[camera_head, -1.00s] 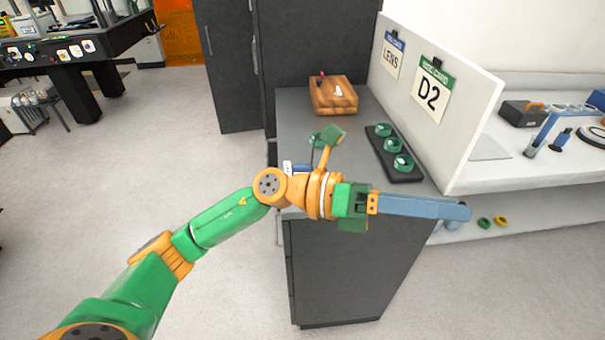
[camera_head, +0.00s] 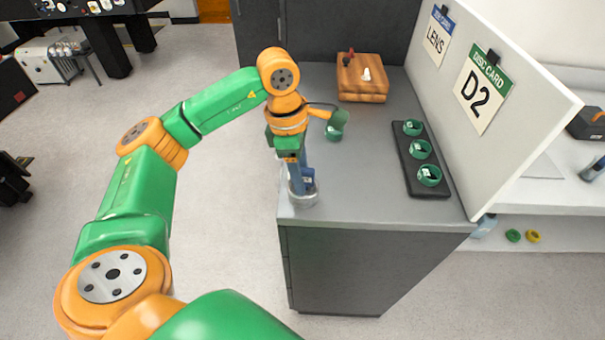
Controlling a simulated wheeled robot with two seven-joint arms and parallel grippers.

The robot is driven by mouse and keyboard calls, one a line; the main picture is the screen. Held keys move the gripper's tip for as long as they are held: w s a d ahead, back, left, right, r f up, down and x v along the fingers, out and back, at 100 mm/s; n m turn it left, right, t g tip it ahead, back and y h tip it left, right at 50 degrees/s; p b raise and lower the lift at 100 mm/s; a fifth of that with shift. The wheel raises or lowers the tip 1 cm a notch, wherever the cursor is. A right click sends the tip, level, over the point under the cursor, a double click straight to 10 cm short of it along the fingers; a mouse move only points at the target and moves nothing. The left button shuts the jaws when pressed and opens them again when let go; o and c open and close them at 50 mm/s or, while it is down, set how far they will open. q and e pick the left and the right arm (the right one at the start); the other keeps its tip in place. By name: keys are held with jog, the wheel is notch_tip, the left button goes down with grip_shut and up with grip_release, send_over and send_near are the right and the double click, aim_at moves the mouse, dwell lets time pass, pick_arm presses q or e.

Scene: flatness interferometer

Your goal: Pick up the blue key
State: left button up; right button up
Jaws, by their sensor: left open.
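My left gripper (camera_head: 297,180) points down at the near left corner of the grey cabinet top. Its blue-grey fingers are open, though the gap between them hardly shows from here. A small dark blue thing (camera_head: 308,178) stands right beside the fingers, partly hidden by them. It may be the blue key, but its shape is not clear. A grey round shape shows at the fingertips, and I cannot tell whether it is a separate thing. I cannot tell whether the fingers touch the blue thing. My right gripper is not in view.
The grey cabinet top (camera_head: 371,190) is clear in the middle. A black tray (camera_head: 408,173) with green rings stands at right, beside a white partition (camera_head: 520,120). A wooden box (camera_head: 361,80) stands at the back.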

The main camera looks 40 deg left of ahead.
pick_arm(q)
jog(key=shift+w+f, duration=0.35)
jog(key=shift+w, duration=0.2)
jog(key=shift+c, duration=0.9)
jog(key=shift+s+d+r, duration=0.1)
jog(key=shift+s, duration=0.1)
grip_shut()
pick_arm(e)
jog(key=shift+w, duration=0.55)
pick_arm(q)
jog(key=shift+w, duration=0.1)
